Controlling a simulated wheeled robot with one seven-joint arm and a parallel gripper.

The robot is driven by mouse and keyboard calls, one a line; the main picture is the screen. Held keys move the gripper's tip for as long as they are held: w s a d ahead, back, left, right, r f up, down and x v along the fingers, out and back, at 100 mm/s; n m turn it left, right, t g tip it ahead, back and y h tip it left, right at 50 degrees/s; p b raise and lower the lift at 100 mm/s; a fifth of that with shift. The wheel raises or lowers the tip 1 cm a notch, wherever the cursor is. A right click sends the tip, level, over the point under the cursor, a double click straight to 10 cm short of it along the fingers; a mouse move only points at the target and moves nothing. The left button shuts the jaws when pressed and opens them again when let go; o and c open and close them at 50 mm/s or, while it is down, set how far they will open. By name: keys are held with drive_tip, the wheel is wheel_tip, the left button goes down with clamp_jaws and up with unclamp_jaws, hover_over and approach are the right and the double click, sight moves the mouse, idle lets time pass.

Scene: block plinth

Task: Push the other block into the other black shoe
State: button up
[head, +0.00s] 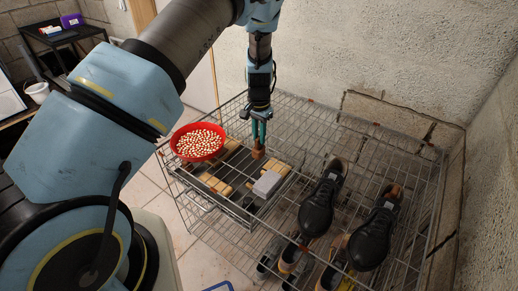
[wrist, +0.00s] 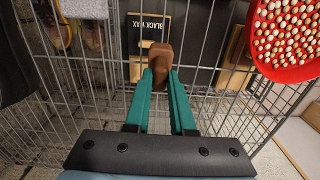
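My gripper (head: 259,131) points down above the wire rack at the centre of the head view. Its green fingers are closed on a brown block (head: 258,151), which also shows between the fingertips in the wrist view (wrist: 160,56). Two black shoes stand on the rack to the right of my gripper, the left shoe (head: 318,208) and the right shoe (head: 372,238). Brown shows in the opening of each shoe; I cannot tell whether it is a block or lining. My gripper is apart from both shoes.
A red bowl (head: 178,147) of pale beads sits left of my gripper. A grey box (head: 268,184) and light wooden pieces (head: 216,184) lie below it. The wire rack (head: 300,112) has a wall behind it. More shoes (head: 291,258) show lower down.

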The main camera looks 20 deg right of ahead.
clamp_jaws()
